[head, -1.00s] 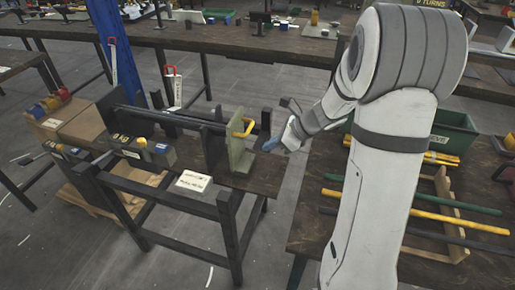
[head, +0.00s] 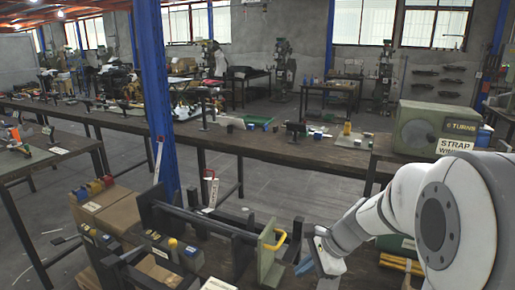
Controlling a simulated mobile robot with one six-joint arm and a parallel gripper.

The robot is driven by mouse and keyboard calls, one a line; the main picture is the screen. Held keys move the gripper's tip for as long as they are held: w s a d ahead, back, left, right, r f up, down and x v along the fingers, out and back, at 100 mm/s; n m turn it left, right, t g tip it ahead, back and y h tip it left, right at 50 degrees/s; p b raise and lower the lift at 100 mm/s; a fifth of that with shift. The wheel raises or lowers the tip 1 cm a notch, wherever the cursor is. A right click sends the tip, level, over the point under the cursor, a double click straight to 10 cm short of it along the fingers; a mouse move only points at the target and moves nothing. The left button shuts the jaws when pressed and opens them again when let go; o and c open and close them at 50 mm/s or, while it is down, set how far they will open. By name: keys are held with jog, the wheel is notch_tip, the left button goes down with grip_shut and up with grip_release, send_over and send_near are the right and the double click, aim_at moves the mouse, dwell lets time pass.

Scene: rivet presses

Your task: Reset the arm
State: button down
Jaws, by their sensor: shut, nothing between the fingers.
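My arm enters from the lower right of the head view, with its large white joint close to the camera. My gripper (head: 308,264) is at the end of it, low in the picture, shut with nothing in it. It is just right of an upright green plate with a yellow handle (head: 267,262) on the dark bench fixture. I see a small gap between them, but cannot judge depth. The fingers are small and partly hidden by the wrist.
The dark bench fixture (head: 196,224) with long bars stands left of my gripper. Cardboard boxes (head: 108,207) are at its left. A blue post (head: 153,95) rises behind it. A long workbench (head: 262,146) crosses behind, with a green strap winder (head: 436,125) at right.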

jog(key=s+d+r+n+h+p, duration=0.1)
jog(key=s+r+n+h+p, duration=0.1)
jog(key=s+n, duration=0.5)
jog(key=s+d+r+n+h+p, duration=0.2)
jog(key=s+r+n+h, duration=0.2)
jog(key=s+r+n, duration=0.3)
jog(key=shift+s+n, duration=0.8)
jog(key=shift+n, duration=0.1)
jog(key=c, duration=2.1)
grip_release()
jog(key=shift+c, duration=0.2)
